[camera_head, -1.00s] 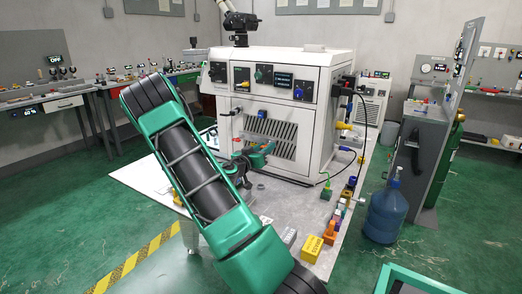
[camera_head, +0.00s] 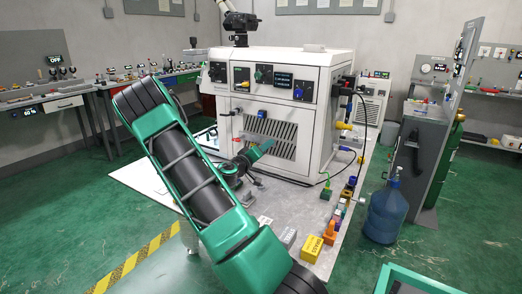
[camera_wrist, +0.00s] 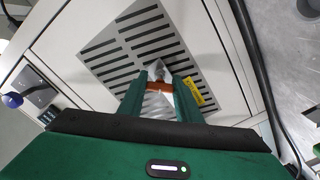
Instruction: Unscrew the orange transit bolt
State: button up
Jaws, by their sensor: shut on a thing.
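The orange transit bolt (camera_wrist: 158,86) shows in the wrist view as a small orange piece between my fingertips, in front of the slotted vent panel. My gripper (camera_wrist: 160,82) is closed on it, with one green finger on each side. Whether the bolt still touches the panel cannot be told. In the head view my gripper (camera_head: 262,147) is at the front of the white machine (camera_head: 318,110), by the lower left of its vent grille (camera_head: 271,136). The bolt cannot be made out there.
A yellow label (camera_wrist: 193,91) sits beside the fingers on the panel. A green bottle (camera_head: 326,193), a yellow box (camera_head: 312,249) and several small coloured items line the table's right side. A black cable (camera_head: 328,176) lies by the machine. A blue water jug (camera_head: 386,212) stands on the floor.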

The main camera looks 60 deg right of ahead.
jog(key=shift+w+n, duration=0.25)
jog(key=shift+n, duration=0.15)
jog(key=n, duration=0.4)
jog(key=shift+r, duration=0.1)
jog(key=shift+n, duration=0.4)
jog(key=n, duration=0.4)
jog(key=shift+n, duration=0.6)
jog(key=n, duration=0.4)
jog(key=shift+s+n, duration=0.1)
jog(key=shift+n, duration=0.3)
